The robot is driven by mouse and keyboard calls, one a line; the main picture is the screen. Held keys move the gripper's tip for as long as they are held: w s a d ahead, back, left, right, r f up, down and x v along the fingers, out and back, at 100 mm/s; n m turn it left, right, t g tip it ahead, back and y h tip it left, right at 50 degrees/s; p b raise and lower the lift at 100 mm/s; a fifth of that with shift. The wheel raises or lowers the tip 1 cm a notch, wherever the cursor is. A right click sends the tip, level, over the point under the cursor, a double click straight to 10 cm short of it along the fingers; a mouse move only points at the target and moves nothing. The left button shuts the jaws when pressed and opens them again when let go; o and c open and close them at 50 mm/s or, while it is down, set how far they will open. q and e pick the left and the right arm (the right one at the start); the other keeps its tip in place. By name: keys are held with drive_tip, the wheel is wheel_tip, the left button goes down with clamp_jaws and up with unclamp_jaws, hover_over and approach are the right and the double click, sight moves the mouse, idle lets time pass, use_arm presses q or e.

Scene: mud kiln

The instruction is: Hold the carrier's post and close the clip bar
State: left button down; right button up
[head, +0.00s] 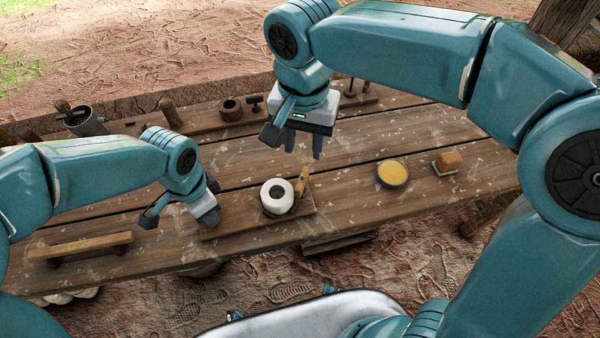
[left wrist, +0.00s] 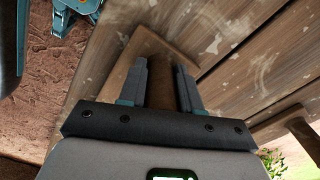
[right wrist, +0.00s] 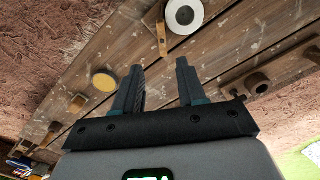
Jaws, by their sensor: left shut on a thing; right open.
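The wooden carrier board (head: 225,229) lies near the table's front edge. A white ring-shaped piece (head: 277,193) with a dark hole stands on it. The light brown clip bar (head: 302,187) stands raised at the ring's right side. The right wrist view shows the clip bar (right wrist: 162,40) beside the white ring (right wrist: 184,14). My left gripper (head: 208,216) is shut on the carrier's brown post (left wrist: 160,80) at the board's left end; the head view hides the post. My right gripper (head: 303,148) is open and empty, above the table behind the carrier.
A dish of yellow material (head: 392,174) and a small tan block (head: 447,160) lie right of the carrier. A low wooden rack (head: 80,246) is at the left. A mug (head: 231,108) and a tool pot (head: 85,120) stand along the back. The planks behind the carrier are clear.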

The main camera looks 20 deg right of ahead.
sight(302, 178)
drive_tip(key=shift+m, duration=0.3)
wheel_tip(302, 178, down, 11)
drive_tip(key=shift+w+a+f, duration=0.1)
drive_tip(key=shift+f, duration=0.05)
clamp_jaws()
